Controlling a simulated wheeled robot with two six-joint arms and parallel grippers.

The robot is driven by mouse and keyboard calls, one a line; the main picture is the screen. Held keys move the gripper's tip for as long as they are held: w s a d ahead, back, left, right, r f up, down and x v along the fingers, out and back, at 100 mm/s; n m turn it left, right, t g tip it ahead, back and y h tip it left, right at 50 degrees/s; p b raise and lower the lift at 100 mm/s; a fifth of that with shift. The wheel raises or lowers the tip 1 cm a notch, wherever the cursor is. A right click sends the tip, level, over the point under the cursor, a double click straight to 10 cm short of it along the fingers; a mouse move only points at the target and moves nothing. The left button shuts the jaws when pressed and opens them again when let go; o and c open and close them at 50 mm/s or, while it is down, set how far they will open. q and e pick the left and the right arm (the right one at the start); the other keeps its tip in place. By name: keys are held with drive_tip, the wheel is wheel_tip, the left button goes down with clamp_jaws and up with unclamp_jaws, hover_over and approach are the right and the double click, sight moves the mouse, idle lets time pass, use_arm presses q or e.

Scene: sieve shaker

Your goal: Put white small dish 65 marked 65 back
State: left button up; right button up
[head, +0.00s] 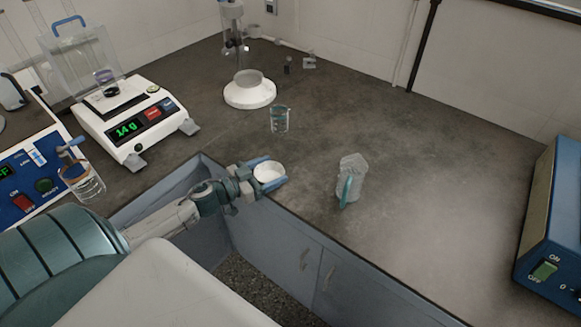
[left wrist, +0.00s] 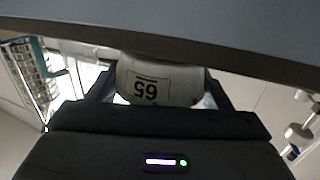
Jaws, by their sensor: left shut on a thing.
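The white small dish (head: 268,172) is held by my left gripper (head: 267,174) at the near edge of the dark bench, by the corner of the counter. In the left wrist view the dish (left wrist: 158,82) shows between the fingers, with its "65" label (left wrist: 149,88) upside down in the picture. My left gripper is shut on the dish, one blue fingertip on each side. I cannot tell whether the dish touches the bench or hangs just above it. My right gripper is not in view.
A glass beaker (head: 280,120) stands behind the dish, and a clear jug with a teal handle (head: 350,180) stands to its right. A balance (head: 130,115) is at the left, a white-based stand (head: 249,92) at the back. A blue instrument (head: 552,225) is at the right. The middle right bench is clear.

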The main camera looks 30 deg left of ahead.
sight(280, 169)
use_arm(q)
drive_tip(key=shift+w+d, duration=0.15)
drive_tip(key=shift+w, duration=0.3)
drive_tip(key=shift+w+d+r+p, duration=0.15)
drive_tip(key=shift+w+p, duration=0.25)
drive_tip(key=shift+w, duration=0.05)
drive_tip(key=shift+w+d+r+p, duration=0.1)
drive_tip(key=shift+w+d+p, duration=0.05)
drive_tip(key=shift+w+p, duration=0.25)
drive_tip(key=shift+w+d+f, duration=0.15)
drive_tip(key=shift+w+d, duration=0.05)
drive_tip(key=shift+w, duration=0.2)
drive_tip(key=p+x, duration=0.2)
drive_tip(key=x, duration=0.1)
drive_tip(key=shift+w+d, duration=0.2)
drive_tip(key=shift+w, duration=0.1)
drive_tip(key=shift+f+b, duration=0.5)
drive_tip(key=shift+b, duration=0.45)
drive_tip(key=shift+s+a+r, duration=0.1)
drive_tip(key=shift+r, duration=0.05)
drive_tip(key=o, duration=1)
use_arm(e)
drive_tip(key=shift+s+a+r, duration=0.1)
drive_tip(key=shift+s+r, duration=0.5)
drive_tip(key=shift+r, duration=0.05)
